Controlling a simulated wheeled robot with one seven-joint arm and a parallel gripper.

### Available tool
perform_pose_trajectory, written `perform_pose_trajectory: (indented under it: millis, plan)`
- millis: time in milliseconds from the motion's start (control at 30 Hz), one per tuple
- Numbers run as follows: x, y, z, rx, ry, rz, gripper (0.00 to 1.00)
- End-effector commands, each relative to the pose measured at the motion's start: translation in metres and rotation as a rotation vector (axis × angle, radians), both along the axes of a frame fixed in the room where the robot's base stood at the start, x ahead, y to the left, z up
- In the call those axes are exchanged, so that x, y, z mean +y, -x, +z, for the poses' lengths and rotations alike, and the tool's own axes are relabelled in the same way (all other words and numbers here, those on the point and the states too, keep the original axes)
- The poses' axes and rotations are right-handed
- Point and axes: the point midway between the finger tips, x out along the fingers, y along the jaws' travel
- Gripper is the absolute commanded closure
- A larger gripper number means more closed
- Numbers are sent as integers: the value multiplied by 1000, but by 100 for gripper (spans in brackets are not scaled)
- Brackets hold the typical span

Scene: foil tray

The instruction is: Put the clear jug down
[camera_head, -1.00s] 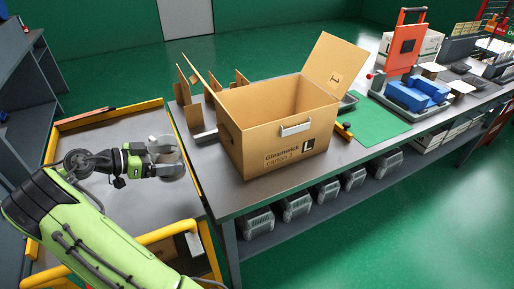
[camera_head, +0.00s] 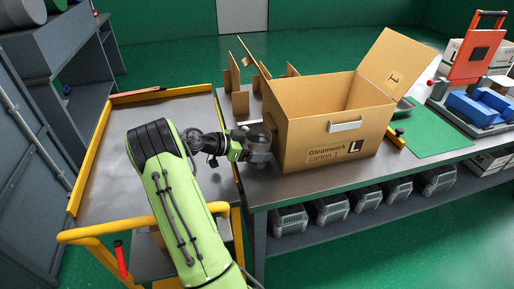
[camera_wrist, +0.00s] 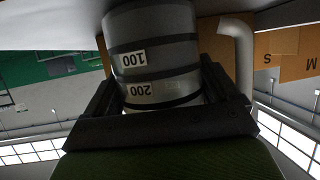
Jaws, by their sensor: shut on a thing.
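The clear jug (camera_wrist: 165,60) fills the middle of the wrist view, upside down in that picture, with dark bands and labels reading 100 and 200. My gripper (camera_wrist: 162,100) is shut on it, one finger on each side. In the head view, my gripper (camera_head: 245,148) is over the left end of the grey workbench (camera_head: 310,182), just left of the open cardboard carton. The jug (camera_head: 260,152) looks faint and see-through there. I cannot tell whether its base touches the bench.
The open carton (camera_head: 310,153) stands close to the right of the jug. Cardboard pieces (camera_head: 240,100) stand behind. A yellow-railed cart (camera_head: 100,150) is at left. Bare bench shows in front of the carton.

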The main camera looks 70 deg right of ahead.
Motion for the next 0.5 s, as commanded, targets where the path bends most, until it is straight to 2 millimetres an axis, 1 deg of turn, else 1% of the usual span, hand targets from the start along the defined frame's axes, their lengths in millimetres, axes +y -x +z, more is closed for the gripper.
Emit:
perform_pose_trajectory:
  millis: [133, 167, 200, 233, 467, 500]
  plan:
    - [0, 0, -2, 1, 2, 0, 51]
    - [0, 0, -1, 1, 0, -1, 7]
    - [0, 0, -1, 1, 0, -1, 1]
    - [0, 0, -1, 1, 1, 0, 0]
    - [0, 0, 2, 0, 1, -1, 0]
    - [2, -3, 3, 0, 1, 2, 0]
